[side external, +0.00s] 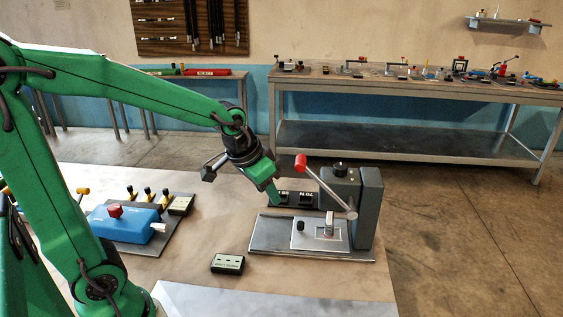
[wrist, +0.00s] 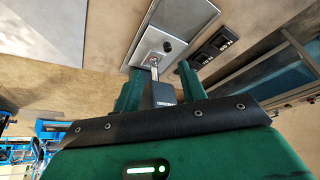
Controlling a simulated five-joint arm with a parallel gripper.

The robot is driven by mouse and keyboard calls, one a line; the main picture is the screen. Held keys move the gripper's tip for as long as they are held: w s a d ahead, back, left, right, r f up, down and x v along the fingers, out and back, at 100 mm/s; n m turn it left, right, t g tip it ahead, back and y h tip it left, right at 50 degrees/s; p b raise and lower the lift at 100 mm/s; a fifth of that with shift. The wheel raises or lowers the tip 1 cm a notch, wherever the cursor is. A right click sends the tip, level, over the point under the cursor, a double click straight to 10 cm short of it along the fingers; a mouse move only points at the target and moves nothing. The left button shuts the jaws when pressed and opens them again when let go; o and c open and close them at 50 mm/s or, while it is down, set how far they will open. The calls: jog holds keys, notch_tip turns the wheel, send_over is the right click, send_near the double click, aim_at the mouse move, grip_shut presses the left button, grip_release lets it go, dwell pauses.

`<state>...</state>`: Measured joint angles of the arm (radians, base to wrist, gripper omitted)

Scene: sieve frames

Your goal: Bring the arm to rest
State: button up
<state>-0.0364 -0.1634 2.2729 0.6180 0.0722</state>
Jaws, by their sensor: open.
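My green gripper (side external: 277,199) is open and hangs over the work table (side external: 205,215), left of a grey press-like fixture (side external: 367,205). The fixture has a lever with a red knob (side external: 300,162) and a flat metal base plate (side external: 270,236). In the wrist view my two green fingers (wrist: 158,78) stand apart. A metal plate with a dark knob (wrist: 167,46) shows beyond them. A small grey block with a metal stem (wrist: 163,93) appears between the fingers in the picture; I cannot tell whether they touch it.
Two dark labelled blocks (side external: 306,197) stand behind the base plate. A small dark box (side external: 228,263) lies at the front. A blue box with a red knob (side external: 125,222) sits at left. The table between them is clear. A cluttered bench (side external: 400,88) stands behind.

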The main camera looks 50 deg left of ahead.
jog(key=s+d+r, duration=0.1)
jog(key=s+r, duration=0.4)
jog(key=s, duration=0.8)
jog(key=shift+s+d+t, duration=0.15)
jog(key=shift+s+t, duration=0.2)
jog(key=shift+t, duration=0.05)
